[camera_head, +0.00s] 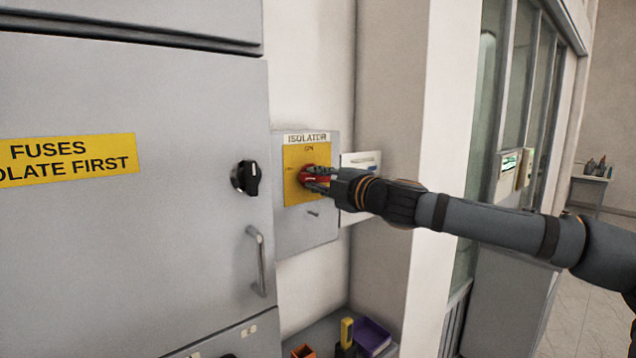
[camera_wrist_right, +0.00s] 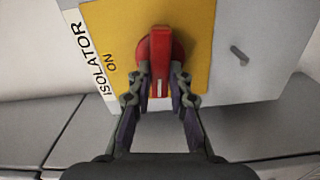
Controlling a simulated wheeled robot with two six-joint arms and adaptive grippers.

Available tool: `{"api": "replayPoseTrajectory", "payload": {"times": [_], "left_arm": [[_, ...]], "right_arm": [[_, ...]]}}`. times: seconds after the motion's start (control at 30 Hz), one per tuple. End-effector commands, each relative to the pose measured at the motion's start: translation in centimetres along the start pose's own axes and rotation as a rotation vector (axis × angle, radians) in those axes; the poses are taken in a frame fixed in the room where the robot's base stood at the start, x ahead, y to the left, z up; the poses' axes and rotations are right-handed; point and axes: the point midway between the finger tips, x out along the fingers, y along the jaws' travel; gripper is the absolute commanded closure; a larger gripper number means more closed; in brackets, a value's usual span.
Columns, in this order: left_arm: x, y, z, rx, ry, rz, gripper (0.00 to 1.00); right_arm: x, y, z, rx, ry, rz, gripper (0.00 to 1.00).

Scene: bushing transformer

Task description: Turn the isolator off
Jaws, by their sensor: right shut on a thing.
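The isolator (camera_head: 307,228) is a grey wall box with a yellow plate (camera_head: 293,155) marked ON at its top. Its red handle (camera_head: 308,176) lies roughly level across the plate in the head view, partly hidden by my gripper. In the right wrist view the red handle (camera_wrist_right: 160,58) shows a white line, and ON is printed off to its side. My right gripper (camera_head: 325,181) is shut on the red handle, with a finger on each side of it in the right wrist view (camera_wrist_right: 159,88). My left gripper is not in view.
A grey cabinet (camera_head: 110,240) with a black knob (camera_head: 246,178) and a bar handle (camera_head: 258,260) stands left of the isolator. A small metal stub (camera_head: 313,212) sticks out below the yellow plate. A purple bin (camera_head: 372,336) is below. Windows and open floor are at right.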

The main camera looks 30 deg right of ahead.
Motion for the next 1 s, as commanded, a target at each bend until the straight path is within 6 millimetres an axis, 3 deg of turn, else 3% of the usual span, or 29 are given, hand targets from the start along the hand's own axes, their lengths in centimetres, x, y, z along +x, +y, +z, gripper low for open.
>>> {"api": "replayPoseTrajectory", "payload": {"times": [0.4,0.9,0.93,1.0], "left_arm": [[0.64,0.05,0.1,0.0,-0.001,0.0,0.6],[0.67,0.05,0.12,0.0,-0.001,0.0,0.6],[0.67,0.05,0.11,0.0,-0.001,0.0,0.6],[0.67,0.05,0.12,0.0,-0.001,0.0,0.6]], "right_arm": [[0.0,-0.29,-0.05,-0.147,0.002,-0.002,1.0],[0.01,-0.34,-0.07,-0.161,0.002,-0.003,1.0],[0.01,-0.34,-0.07,-0.161,0.002,-0.003,0.77],[0.01,-0.33,-0.06,-0.161,0.002,-0.003,0.68]]}}
